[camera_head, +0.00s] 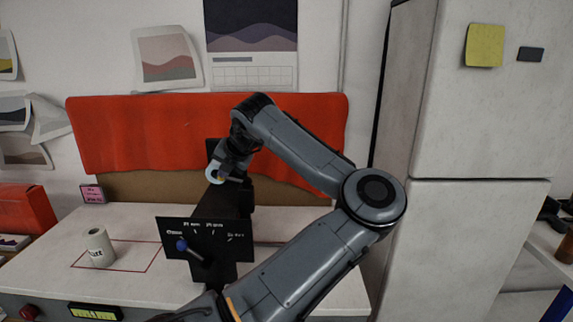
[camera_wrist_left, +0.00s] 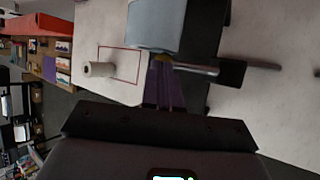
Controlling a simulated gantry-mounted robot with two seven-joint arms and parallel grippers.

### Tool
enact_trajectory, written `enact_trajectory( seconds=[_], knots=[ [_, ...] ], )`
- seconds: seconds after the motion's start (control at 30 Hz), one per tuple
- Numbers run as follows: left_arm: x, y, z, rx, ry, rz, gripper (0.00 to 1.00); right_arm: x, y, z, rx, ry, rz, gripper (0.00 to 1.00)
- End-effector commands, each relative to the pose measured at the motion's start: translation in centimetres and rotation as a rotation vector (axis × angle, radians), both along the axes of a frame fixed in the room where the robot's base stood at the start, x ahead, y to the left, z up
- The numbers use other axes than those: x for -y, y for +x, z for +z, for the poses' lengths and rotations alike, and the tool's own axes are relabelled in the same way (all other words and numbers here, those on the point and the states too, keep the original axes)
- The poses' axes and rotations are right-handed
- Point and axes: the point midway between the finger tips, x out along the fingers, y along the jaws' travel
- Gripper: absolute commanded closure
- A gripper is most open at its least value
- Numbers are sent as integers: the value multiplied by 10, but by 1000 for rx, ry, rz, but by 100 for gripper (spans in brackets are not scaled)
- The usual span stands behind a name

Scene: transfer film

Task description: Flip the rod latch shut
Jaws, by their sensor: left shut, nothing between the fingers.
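A long black fixture (camera_head: 232,202) stands on the white table with a labelled black panel (camera_head: 215,238) at its near end. A short lever with a blue knob (camera_head: 182,245) sticks out of the panel. My left gripper (camera_head: 222,172) is over the fixture's far part, beside a pale round part (camera_head: 213,177). In the left wrist view my purple-looking fingers (camera_wrist_left: 165,85) are shut and empty. Just past them a silver rod (camera_wrist_left: 195,68) runs to the right through a dark bracket (camera_wrist_left: 230,73); contact is unclear. A pale blue-grey block (camera_wrist_left: 157,25) hides part of the fixture.
A red board (camera_head: 150,130) rises behind the fixture. A tall white cabinet (camera_head: 480,120) stands to the right. My left arm covers the table's right part.

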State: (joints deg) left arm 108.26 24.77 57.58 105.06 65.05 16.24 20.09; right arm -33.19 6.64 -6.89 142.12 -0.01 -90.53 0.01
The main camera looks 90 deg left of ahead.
Motion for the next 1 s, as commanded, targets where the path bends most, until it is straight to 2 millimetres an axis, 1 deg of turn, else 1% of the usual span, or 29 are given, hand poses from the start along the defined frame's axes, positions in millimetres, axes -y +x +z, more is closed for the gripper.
enact_trajectory(
  seconds=[0.1,0.43,0.87,1.0],
  knots=[
    [0,-3,-4,-1,0,1,100,0,0,-3,0,0,0,57],
    [0,-6,-8,-2,-2,1,100,1,0,-5,0,-4,2,57],
    [0,-7,-10,0,-4,3,100,2,0,-5,-1,-8,5,57],
    [1,-7,-7,0,-4,3,100,2,0,-3,-1,-8,5,57]
  ],
)
